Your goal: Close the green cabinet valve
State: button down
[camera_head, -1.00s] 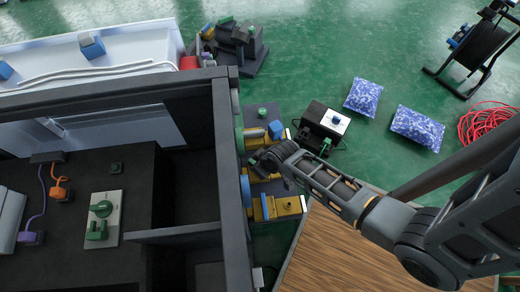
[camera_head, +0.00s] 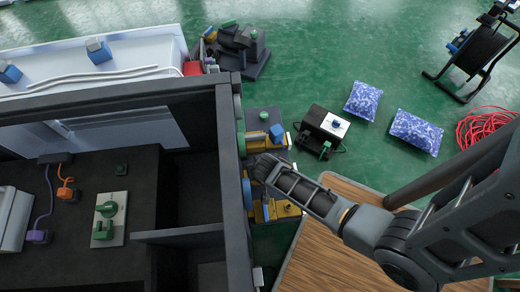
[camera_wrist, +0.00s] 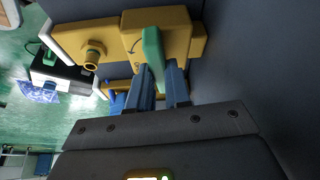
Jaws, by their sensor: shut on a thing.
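The green valve handle (camera_wrist: 153,48) is a narrow lever on a yellow valve body (camera_wrist: 178,32) in the wrist view. My gripper (camera_wrist: 163,78) is shut on the lower part of this handle, with one blue finger on each side. In the head view, my gripper (camera_head: 256,168) is at the outer side of the dark cabinet wall (camera_head: 228,150), beside the yellow valve bodies. My arm and gripper hide the handle there.
A second yellow valve (camera_head: 275,210) with a blue part sits just below my gripper in the head view. A black box with a white top (camera_head: 328,122) stands on the floor to the right. A wooden surface (camera_head: 325,245) lies beneath my arm. Blue-patterned bags (camera_head: 416,130) lie farther right.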

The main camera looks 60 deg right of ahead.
dwell(0.4)
jog(key=c, duration=1.1)
grip_release()
jog(key=shift+o, duration=0.2)
jog(key=shift+p+v, duration=1.35)
jog(key=shift+v, duration=2.55)
jog(key=shift+o, duration=0.3)
